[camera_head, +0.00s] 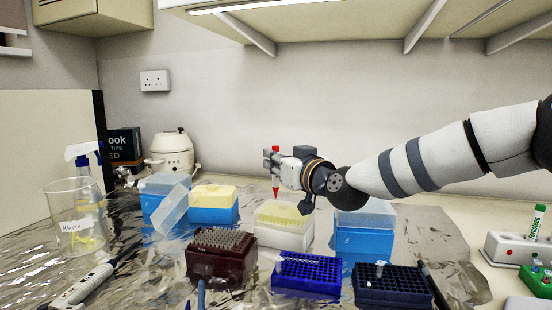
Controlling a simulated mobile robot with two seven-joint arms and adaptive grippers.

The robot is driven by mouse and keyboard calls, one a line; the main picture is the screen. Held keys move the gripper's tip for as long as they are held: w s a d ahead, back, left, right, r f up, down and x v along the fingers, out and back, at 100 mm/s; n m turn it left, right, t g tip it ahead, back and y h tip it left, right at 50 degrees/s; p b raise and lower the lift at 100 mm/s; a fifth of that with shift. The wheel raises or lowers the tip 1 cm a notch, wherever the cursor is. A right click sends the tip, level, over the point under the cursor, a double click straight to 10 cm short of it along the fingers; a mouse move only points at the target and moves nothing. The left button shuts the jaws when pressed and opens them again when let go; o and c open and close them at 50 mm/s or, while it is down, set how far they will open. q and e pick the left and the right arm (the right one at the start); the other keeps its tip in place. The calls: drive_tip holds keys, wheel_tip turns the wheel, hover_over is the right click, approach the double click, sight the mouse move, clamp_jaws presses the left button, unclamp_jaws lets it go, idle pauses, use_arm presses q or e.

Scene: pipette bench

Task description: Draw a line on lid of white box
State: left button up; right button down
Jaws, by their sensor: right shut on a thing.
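The white box (284,238) stands mid-bench with a pale yellow top (282,214); I cannot tell from here whether any mark is on it. My right gripper (273,163), on the arm from the right, is shut on a red marker (275,187). The marker is upright, with its lower end pointing down just above the back left of the white box. I cannot tell whether its tip touches the lid. The fingers hide the marker's middle. My left gripper is not in view.
Blue boxes (365,242) stand right and left of the white box, with a clear tilted lid (170,210) at left. A dark red rack (221,266) and blue racks (306,284) stand in front. A beaker (75,225) is far left. A shelf overhangs above.

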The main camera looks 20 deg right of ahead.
drive_tip(key=shift+f, duration=0.25)
drive_tip(key=shift+f, duration=0.25)
drive_tip(key=shift+f, duration=0.15)
drive_tip(key=shift+f, duration=0.2)
idle(1.0)
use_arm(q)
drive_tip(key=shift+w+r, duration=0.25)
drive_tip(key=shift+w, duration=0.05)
use_arm(e)
drive_tip(key=shift+w+a+f, duration=0.1)
drive_tip(key=shift+w+a, duration=0.35)
drive_tip(key=shift+a, duration=0.2)
idle(1.2)
drive_tip(key=shift+w+d, duration=0.1)
drive_tip(key=shift+w, duration=0.05)
use_arm(q)
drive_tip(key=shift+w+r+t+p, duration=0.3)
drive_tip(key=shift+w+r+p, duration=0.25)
drive_tip(key=shift+p, duration=0.1)
use_arm(e)
drive_tip(key=shift+s+d+f, duration=0.1)
drive_tip(key=shift+s+d, duration=0.25)
drive_tip(key=shift+d, duration=0.2)
idle(0.9)
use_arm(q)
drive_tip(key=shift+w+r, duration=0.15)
use_arm(e)
drive_tip(key=shift+r, duration=0.25)
idle(0.4)
